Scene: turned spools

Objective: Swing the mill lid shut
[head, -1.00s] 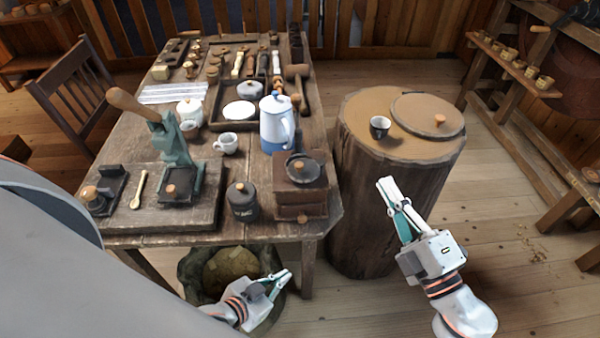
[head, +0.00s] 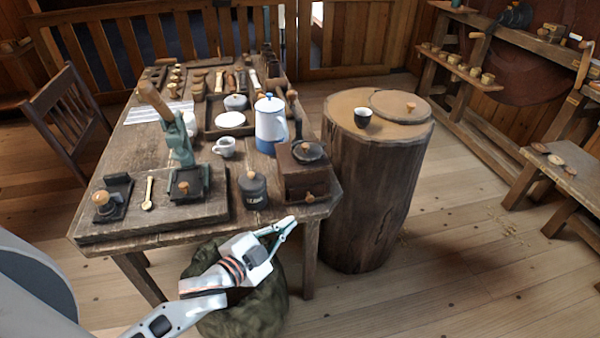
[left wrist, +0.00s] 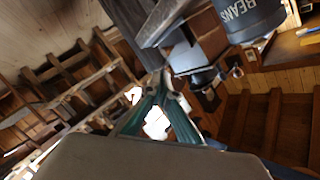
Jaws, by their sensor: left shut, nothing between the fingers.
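The mill (head: 300,184) is a dark brown wooden box with a small drawer knob, at the table's near right corner. Its lid (head: 316,153) is a dark round disc with a wooden knob, at the top of the box; I cannot tell how far open it is. My left gripper (head: 290,222) is shut and empty, in front of and below the mill, apart from it. In the left wrist view, the closed fingertips (left wrist: 165,78) point toward the brown box of the mill (left wrist: 205,38), seen tilted. My right gripper is out of view.
A black bean canister (head: 253,190) stands just left of the mill, and a blue-and-white pot (head: 271,125) behind it. A sack (head: 255,312) sits under the table edge (head: 190,240).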

